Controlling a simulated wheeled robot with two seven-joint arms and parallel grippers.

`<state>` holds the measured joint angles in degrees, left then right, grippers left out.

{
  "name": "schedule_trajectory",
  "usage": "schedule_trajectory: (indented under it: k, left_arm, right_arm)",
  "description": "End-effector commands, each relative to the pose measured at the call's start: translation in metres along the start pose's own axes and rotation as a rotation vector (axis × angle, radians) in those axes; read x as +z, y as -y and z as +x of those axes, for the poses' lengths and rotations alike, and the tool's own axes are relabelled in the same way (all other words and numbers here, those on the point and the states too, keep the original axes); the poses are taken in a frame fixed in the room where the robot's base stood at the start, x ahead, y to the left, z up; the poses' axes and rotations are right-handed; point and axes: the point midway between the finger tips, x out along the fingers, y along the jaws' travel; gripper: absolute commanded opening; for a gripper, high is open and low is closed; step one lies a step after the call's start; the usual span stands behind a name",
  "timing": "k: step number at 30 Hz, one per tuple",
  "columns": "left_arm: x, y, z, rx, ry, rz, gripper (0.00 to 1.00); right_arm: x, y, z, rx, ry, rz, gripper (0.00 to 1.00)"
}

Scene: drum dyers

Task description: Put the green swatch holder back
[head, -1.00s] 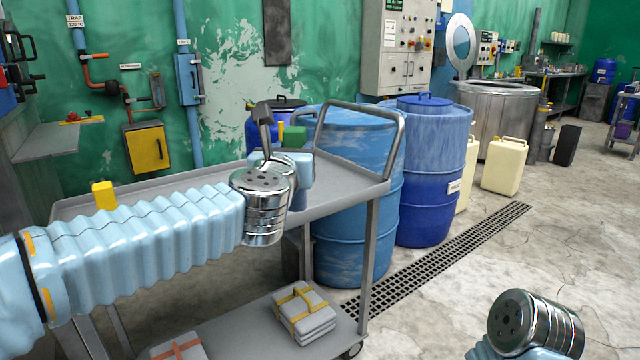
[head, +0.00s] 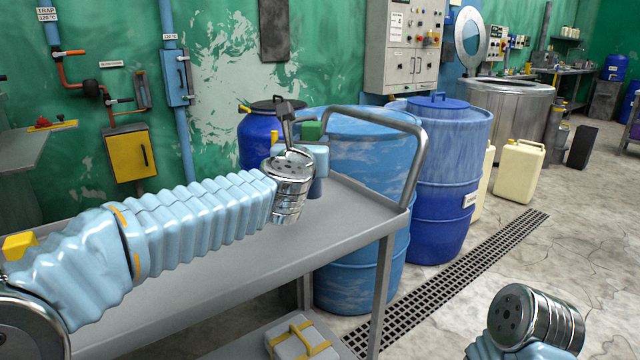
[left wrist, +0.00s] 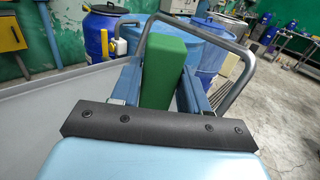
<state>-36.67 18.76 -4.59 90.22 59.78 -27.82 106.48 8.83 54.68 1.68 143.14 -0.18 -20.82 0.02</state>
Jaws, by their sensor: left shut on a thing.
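The green swatch holder (head: 312,130) is a green block held by my left gripper above the far right end of the grey cart's top (head: 330,225). In the left wrist view, the green holder (left wrist: 166,72) stands between the two blue-grey fingers of my left gripper (left wrist: 160,88), which is shut on it. The holder's lower part is hidden by the gripper. A yellow block (head: 20,243) shows at the left edge of the cart, partly behind my left arm. My right forearm is at the bottom right, its gripper out of view.
The cart's raised tube handle (head: 415,165) stands just right of my left gripper. Blue drums (head: 440,190) stand behind the cart. A wrapped bundle (head: 300,342) lies on the lower shelf. The cart's top is bare in its visible middle.

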Motion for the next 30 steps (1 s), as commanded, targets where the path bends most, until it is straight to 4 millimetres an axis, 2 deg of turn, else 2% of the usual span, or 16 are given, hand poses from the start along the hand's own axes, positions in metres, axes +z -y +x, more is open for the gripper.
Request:
schedule_trajectory:
  k: [1, 2, 3, 9, 14, 16, 21, 30]
  left_arm:
    - [-0.007, 0.002, 0.016, 0.002, -0.002, 0.003, 0.02]
    - [-0.011, 0.003, 0.024, 0.002, -0.002, 0.003, 0.02]
    - [-0.023, 0.003, 0.032, 0.002, -0.003, 0.003, 0.02]
    - [-0.053, 0.006, 0.057, 0.001, 0.000, 0.001, 0.02]
    - [-0.063, 0.007, 0.066, 0.001, 0.001, 0.000, 0.02]
    - [-0.073, 0.008, 0.073, 0.001, -0.001, 0.001, 0.02]
    - [-0.097, 0.007, 0.071, 0.001, 0.001, 0.000, 0.02]
    - [-0.099, 0.008, 0.071, 0.001, 0.002, -0.001, 0.02]
  right_arm:
    - [0.000, 0.001, -0.002, 0.000, 0.000, 0.000, 0.00]
    - [0.000, 0.001, -0.003, 0.000, 0.000, 0.000, 0.00]
    - [0.000, -0.001, 0.002, 0.000, -0.001, -0.001, 0.00]
    - [0.000, -0.003, 0.006, 0.000, -0.001, 0.001, 0.00]
    - [0.000, -0.003, 0.006, 0.001, -0.001, 0.001, 0.00]
    - [0.000, -0.003, 0.007, 0.001, -0.001, 0.001, 0.00]
    - [0.000, -0.006, 0.015, 0.002, -0.002, 0.002, 0.00]
    - [-0.001, -0.007, 0.014, 0.002, -0.003, 0.002, 0.00]
